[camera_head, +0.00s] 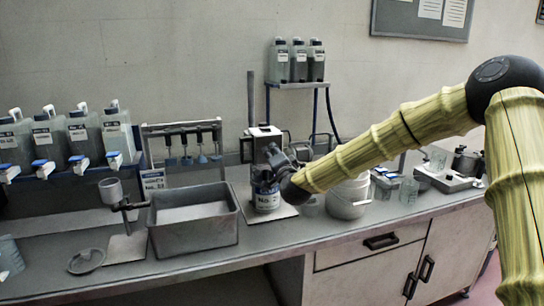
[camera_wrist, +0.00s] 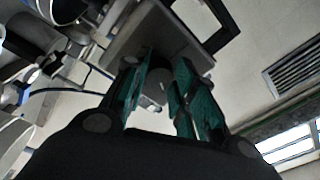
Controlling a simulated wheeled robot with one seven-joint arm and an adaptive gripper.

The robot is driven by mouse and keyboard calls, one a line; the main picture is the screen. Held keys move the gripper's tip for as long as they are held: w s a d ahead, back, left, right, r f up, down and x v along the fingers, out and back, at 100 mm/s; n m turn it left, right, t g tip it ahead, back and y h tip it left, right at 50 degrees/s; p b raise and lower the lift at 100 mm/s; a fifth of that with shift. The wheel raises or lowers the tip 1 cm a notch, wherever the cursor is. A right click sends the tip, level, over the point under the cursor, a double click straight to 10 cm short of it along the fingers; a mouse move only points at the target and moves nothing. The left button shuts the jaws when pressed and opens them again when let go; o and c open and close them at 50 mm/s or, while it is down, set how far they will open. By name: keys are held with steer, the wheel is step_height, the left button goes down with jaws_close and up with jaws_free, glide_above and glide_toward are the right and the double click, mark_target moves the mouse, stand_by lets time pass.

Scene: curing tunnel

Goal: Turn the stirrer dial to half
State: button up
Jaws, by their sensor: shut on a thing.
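The stirrer (camera_head: 263,138) stands near the back of the bench, a pale box beside an upright dark rod. In the wrist view its grey housing (camera_wrist: 190,48) fills the upper middle. The stirrer dial (camera_wrist: 156,80) is a dark grey knob on that housing, between the teal finger pads. My gripper (camera_head: 272,158) is at the stirrer's front, and in the wrist view my gripper (camera_wrist: 160,100) is shut on the dial. My gripper hides the dial in the head view. No scale or pointer mark on the dial is readable.
A labelled jar (camera_head: 267,197) stands on a plate just below my gripper. A grey bin (camera_head: 194,240) is to the left, and a white tub (camera_head: 348,197) to the right. Bottles (camera_head: 297,62) stand on a raised shelf behind.

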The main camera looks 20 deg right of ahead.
steer(key=o, duration=1)
steer(key=shift+d, duration=0.1)
steer(key=s, duration=0.8)
steer(key=s+f, duration=0.1)
steer(key=s, duration=0.3)
